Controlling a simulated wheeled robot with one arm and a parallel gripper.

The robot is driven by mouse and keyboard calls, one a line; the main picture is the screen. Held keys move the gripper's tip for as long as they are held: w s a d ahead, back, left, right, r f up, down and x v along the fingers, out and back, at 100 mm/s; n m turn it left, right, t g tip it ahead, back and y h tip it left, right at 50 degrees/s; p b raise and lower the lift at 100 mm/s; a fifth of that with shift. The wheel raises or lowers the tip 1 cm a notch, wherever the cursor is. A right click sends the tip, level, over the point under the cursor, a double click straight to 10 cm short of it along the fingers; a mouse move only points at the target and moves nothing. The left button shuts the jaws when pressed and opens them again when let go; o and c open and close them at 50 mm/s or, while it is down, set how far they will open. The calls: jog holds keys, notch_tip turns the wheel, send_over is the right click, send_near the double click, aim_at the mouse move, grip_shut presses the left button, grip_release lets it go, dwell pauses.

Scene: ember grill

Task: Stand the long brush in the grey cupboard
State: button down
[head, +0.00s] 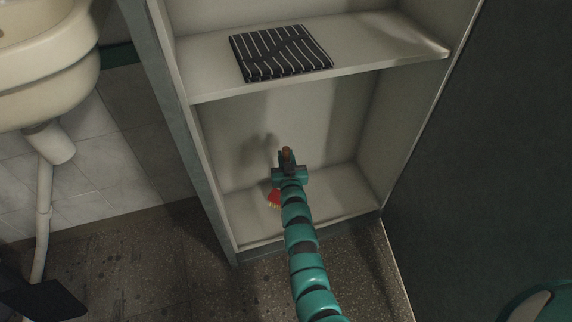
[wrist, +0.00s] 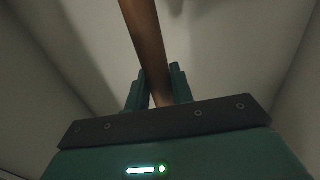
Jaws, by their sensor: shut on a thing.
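The grey cupboard (head: 217,198) stands open ahead, with a lower compartment below one shelf. My gripper (head: 288,171) is inside the lower compartment, shut on the brush's brown handle. Whether the bristles touch the floor I cannot tell. The tip of the handle sticks up a little above my gripper in the head view. In the wrist view the brush's brown wooden handle (wrist: 146,40) runs between the two green fingers (wrist: 158,88), slightly tilted. My arm hides part of the brush.
A folded black-and-white striped cloth (head: 281,53) lies on the cupboard shelf (head: 390,52) above. A cream washbasin (head: 45,75) with its pipe is at the left. A dark wall or panel (head: 490,150) closes in the right. The compartment floor looks otherwise clear.

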notch_tip(320, 180, down, 3)
jog(key=shift+r+b, duration=0.1)
jog(key=shift+b, duration=0.25)
jog(key=c, duration=1.2)
grip_release()
jog(key=s+d+p, duration=0.1)
jog(key=s+p, duration=0.2)
jog(key=s, duration=0.9)
jog(key=shift+d, duration=0.25)
jog(key=shift+r, duration=0.1)
